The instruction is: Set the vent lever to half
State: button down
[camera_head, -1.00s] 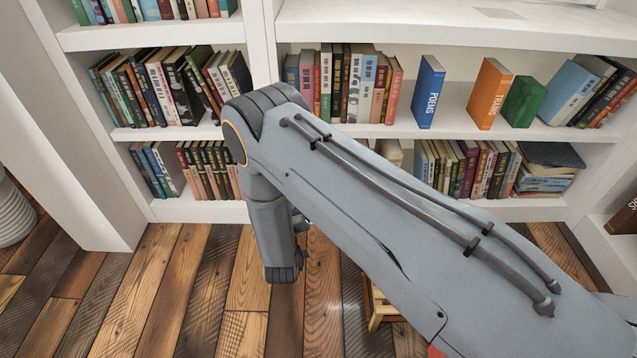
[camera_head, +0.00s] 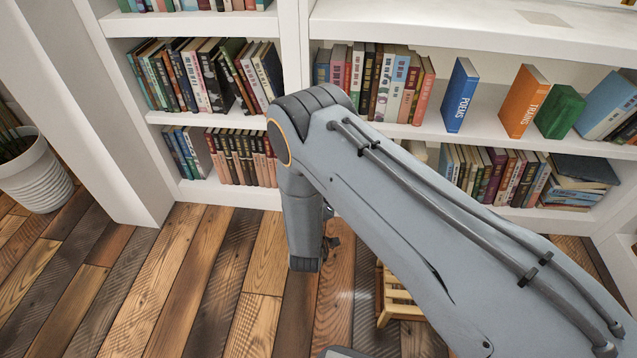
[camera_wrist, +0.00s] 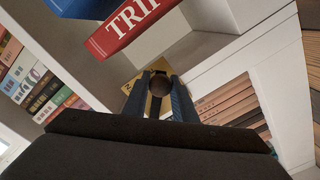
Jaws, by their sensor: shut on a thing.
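In the wrist view, my gripper (camera_wrist: 158,98) has its two blue-grey fingers closed around a dark round brown knob (camera_wrist: 158,84) with a dark stem below it. The knob looks like the end of the vent lever, but its scale and the lever's angle cannot be made out. A yellow surface (camera_wrist: 215,101) lies behind the fingers. In the head view, my arm covers the lever, and the gripper cannot be made out clearly.
A white bookshelf (camera_head: 400,131) fills the back, with books such as a blue one (camera_head: 460,95) and an orange one (camera_head: 524,100). A small wooden stool (camera_head: 394,298) stands partly behind my arm. A white pot (camera_head: 38,175) is at left. The plank floor (camera_head: 200,290) at left is clear.

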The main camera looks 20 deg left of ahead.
jog(key=shift+a, duration=0.1)
jog(key=c, duration=1.5)
grip_release()
jog(key=shift+o, duration=0.2)
jog(key=p+v, duration=0.2)
jog(key=v, duration=0.6)
jog(key=shift+p, duration=0.4)
